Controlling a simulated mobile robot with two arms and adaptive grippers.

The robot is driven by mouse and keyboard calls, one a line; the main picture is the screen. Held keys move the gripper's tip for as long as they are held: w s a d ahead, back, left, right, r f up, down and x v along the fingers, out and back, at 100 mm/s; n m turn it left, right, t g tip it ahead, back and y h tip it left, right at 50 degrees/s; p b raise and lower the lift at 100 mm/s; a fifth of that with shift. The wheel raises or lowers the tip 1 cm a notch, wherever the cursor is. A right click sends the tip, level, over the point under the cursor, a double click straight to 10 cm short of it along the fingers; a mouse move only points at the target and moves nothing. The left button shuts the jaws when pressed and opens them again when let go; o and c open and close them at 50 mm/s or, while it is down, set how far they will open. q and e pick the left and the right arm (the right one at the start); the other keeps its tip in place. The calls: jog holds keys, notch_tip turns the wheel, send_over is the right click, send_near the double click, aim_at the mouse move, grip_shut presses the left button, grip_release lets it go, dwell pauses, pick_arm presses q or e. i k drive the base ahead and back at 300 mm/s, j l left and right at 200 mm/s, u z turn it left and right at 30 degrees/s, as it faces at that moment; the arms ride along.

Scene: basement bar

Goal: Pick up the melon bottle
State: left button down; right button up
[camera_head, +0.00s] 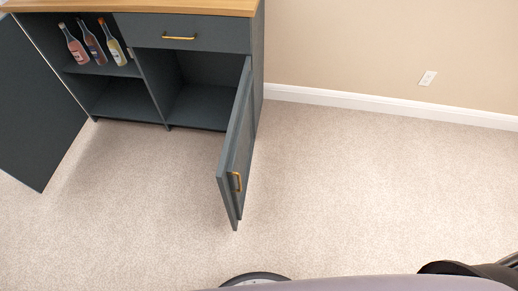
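Three bottles stand in a row on the upper left shelf of a dark cabinet. They are a pinkish-red bottle (74,45), a dark blue bottle with an orange-red part (92,43) and a pale yellow bottle (111,41). The labels are too small to read, so I cannot tell which one is the melon bottle. Neither of my grippers is in view.
The dark cabinet (141,74) has a wooden top (150,6) and a shut drawer (190,34). Its left door (32,105) and right door (236,150) stand open, jutting out over the carpet. The carpet (370,190) to the right is clear.

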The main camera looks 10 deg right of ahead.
aim_at(113, 45)
jog(key=j, duration=0.7)
jog(key=i+j, duration=0.1)
jog(key=j, duration=0.55)
